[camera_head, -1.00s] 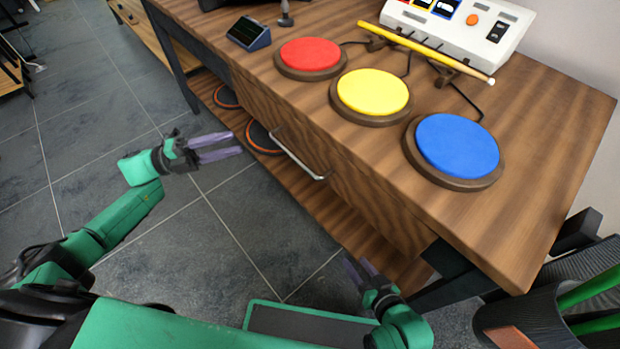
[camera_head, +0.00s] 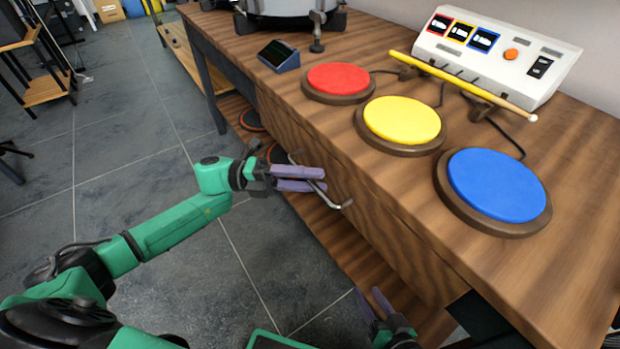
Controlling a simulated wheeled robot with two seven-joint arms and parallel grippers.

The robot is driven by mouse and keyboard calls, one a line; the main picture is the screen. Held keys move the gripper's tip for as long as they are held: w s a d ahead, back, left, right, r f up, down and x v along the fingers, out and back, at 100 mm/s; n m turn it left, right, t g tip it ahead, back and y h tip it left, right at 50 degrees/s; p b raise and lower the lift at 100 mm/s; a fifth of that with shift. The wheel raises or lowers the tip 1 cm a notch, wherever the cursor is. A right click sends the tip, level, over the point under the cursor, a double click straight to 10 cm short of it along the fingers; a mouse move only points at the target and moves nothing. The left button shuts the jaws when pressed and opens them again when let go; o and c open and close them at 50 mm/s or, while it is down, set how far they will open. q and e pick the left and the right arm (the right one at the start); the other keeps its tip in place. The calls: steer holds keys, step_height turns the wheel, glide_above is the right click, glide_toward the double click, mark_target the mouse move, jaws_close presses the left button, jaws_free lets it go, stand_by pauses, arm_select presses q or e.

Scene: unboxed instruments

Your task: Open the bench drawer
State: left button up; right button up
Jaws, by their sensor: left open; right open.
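The bench drawer (camera_head: 372,218) is a wooden front under the bench top, and it looks closed. Its metal bar handle (camera_head: 331,203) runs slantwise across the front. My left gripper (camera_head: 325,180) is open at the handle, with its two purple fingers one above the other. The fingers overlap the handle's middle in the picture; whether they touch it I cannot tell. My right gripper (camera_head: 369,302) is open and empty, low in front of the bench near the bottom edge of the picture.
On the bench top (camera_head: 400,178) sit red (camera_head: 338,78), yellow (camera_head: 402,119) and blue (camera_head: 497,184) pads, a white control box (camera_head: 497,50), a yellow stick (camera_head: 455,81) and a small dark display (camera_head: 278,55). A lower shelf (camera_head: 335,247) runs beneath. Floor in front is clear.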

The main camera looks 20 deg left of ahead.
arm_select(q)
jaws_close()
stand_by(1.4)
